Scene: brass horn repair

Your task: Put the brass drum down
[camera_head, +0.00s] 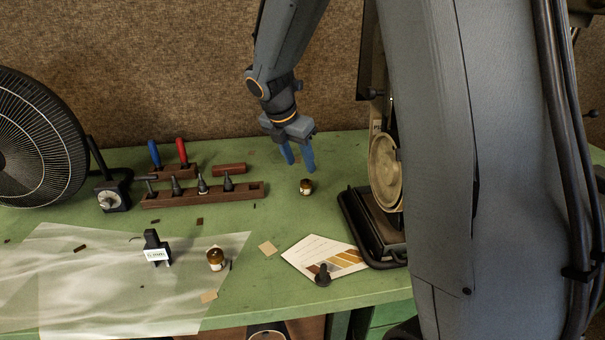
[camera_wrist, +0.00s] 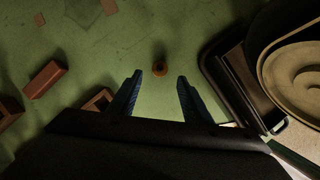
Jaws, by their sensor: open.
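A small brass drum (camera_head: 306,186) with a pale band stands upright on the green bench, left of the black-framed machine. A similar small brass-topped container (camera_head: 215,260) stands on the translucent sheet at the front left.
A wooden rack (camera_head: 235,193) of tools stands left of the drum. The machine (camera_head: 377,228) with a round brass plate (camera_head: 385,172) is close on the right. A printed card (camera_head: 318,256) lies in front. The bench right around the drum is clear.

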